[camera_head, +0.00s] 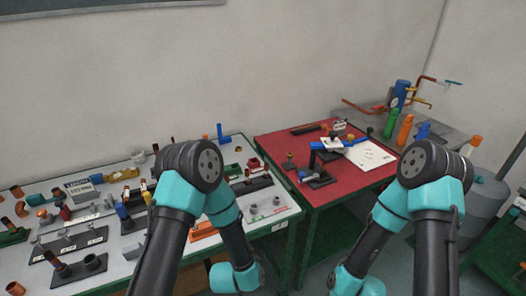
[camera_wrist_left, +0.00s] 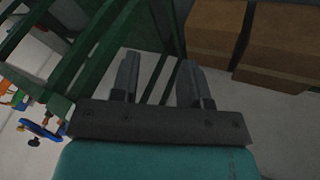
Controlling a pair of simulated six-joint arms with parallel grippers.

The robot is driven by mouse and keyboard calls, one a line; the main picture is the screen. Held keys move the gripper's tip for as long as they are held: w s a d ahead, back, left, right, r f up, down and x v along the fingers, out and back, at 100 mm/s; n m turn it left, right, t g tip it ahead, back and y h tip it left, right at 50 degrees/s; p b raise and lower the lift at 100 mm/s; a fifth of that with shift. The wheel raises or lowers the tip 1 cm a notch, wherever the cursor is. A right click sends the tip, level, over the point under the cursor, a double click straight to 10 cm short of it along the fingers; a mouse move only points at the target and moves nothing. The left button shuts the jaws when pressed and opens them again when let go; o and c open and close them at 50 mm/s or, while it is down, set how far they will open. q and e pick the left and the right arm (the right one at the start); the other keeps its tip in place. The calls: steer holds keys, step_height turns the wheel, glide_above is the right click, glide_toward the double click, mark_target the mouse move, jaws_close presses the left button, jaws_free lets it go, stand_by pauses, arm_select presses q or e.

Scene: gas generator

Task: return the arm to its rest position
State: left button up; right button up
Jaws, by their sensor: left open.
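My left arm (camera_head: 185,190) is folded in the head view, with its elbow raised in front of the white table and its lower end hanging low at the bottom. My left gripper (camera_wrist_left: 158,78) shows in the left wrist view, its two dark fingers apart with nothing between them. It points toward the floor and green table legs. My right arm (camera_head: 430,190) is folded in a similar way in front of the red table's right side. My right gripper is out of the picture.
A white table (camera_head: 130,265) with many fittings and parts stands at the left. A red table (camera_head: 345,187) with a black stand and white sheet (camera_head: 370,155) is at the centre right. Cardboard boxes (camera_wrist_left: 285,50) sit on the floor. A grey tank (camera_head: 485,205) stands far right.

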arm_select(q)
steer(key=s+a+g, duration=0.2)
steer(key=s+a, duration=0.3)
steer(key=a, duration=0.3)
steer(key=s+a+n+g, duration=0.1)
steer(key=s+a+g, duration=0.1)
steer(key=s+a, duration=0.3)
steer(key=a, duration=0.4)
steer(key=shift+s+a, duration=0.25)
steer(key=shift+s, duration=0.15)
